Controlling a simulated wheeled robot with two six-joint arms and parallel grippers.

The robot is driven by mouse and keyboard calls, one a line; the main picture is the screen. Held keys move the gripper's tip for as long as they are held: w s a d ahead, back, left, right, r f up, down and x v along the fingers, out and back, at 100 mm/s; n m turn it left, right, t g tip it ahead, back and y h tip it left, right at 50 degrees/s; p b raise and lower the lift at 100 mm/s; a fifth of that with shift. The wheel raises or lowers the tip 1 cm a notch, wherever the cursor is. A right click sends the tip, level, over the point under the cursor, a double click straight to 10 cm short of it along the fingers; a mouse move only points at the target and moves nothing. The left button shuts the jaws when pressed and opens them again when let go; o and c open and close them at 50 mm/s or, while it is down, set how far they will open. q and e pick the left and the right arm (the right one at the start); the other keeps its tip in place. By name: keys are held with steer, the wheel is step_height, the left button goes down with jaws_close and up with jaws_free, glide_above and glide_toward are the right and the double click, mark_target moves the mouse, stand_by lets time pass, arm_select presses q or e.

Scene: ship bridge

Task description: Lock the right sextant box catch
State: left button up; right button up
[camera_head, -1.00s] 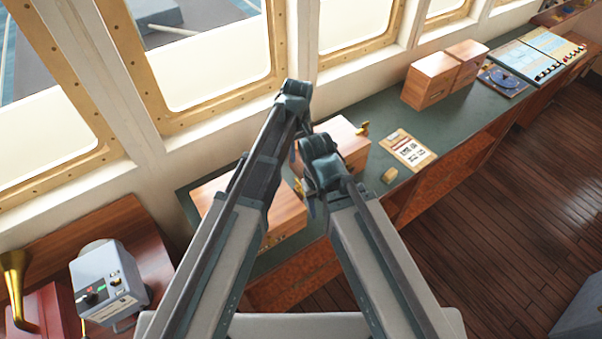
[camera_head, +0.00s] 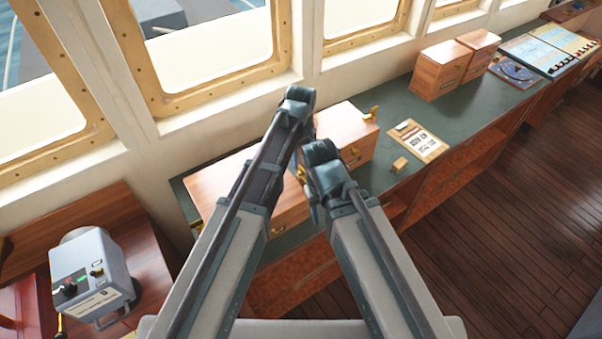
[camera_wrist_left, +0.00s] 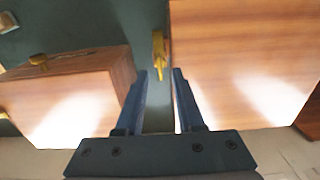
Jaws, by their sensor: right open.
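Wooden boxes with brass fittings stand on the green counter (camera_head: 405,120). One box (camera_head: 345,122) is behind my arms, with brass on its front and at its right back corner. A larger box (camera_head: 212,188) is at its left, partly covered by my left arm. My left gripper (camera_wrist_left: 162,74) is open and empty in the left wrist view, its fingertips just below a brass catch (camera_wrist_left: 159,54) beside a box wall (camera_wrist_left: 240,60). I cannot tell whether they touch it. My right gripper (camera_head: 315,205) is low beside the boxes; its fingertips are mostly hidden.
A labelled card (camera_head: 418,142) and a small wooden block (camera_head: 400,164) lie on the counter to the right. Two more boxes (camera_head: 437,75) stand farther back. A grey control unit (camera_head: 92,272) is at lower left. Open floor (camera_head: 510,200) lies to the right.

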mark_target(304, 174)
arm_select(q)
step_height(304, 174, down, 3)
steer(key=shift+f+b, duration=0.15)
steer(key=shift+b, duration=1)
arm_select(e)
step_height(304, 174, down, 3)
steer(key=shift+f, duration=0.2)
arm_select(q)
jaws_close()
